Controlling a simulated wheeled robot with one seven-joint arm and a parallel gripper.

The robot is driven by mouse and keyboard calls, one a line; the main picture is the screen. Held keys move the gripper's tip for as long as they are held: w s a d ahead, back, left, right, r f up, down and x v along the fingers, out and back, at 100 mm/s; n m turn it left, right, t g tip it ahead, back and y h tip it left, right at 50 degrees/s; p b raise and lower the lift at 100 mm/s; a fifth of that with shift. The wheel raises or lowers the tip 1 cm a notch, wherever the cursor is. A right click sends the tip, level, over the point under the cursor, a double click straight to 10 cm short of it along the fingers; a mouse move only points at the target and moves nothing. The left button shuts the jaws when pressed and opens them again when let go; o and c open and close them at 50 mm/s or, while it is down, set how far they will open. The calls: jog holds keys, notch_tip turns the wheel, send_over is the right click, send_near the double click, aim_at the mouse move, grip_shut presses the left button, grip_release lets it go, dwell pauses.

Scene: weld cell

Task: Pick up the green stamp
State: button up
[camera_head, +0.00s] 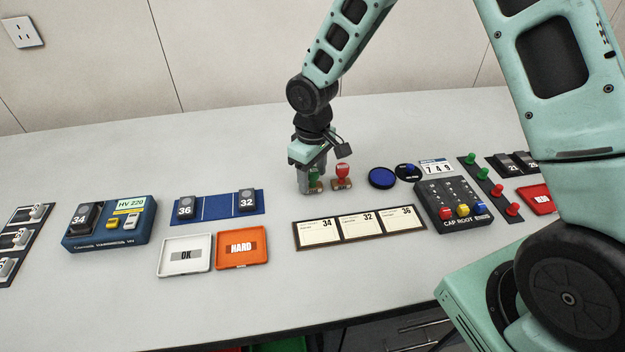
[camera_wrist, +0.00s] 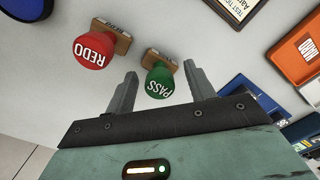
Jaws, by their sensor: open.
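The green stamp (camera_head: 314,177) stands upright on the table, with a wooden base and a green handle. In the wrist view its round top reads PASS (camera_wrist: 159,83). My gripper (camera_head: 308,180) is lowered at the stamp, partly hiding it in the head view. In the wrist view my open fingers (camera_wrist: 160,88) stand apart, one on each side of the green stamp. I cannot tell whether either finger touches it.
A red stamp (camera_head: 342,173) marked REDO stands close by on the right, also in the wrist view (camera_wrist: 94,50). A blue ink pad (camera_head: 382,178) lies further right. A card frame (camera_head: 360,226) lies in front. The table behind is clear.

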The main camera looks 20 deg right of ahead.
aim_at(312, 170)
jog(key=c, duration=1.1)
jog(key=shift+o, duration=0.2)
jog(key=shift+r, duration=0.1)
notch_tip(312, 170, up, 10)
jog(key=shift+f+b, duration=0.1)
jog(key=shift+b, duration=0.3)
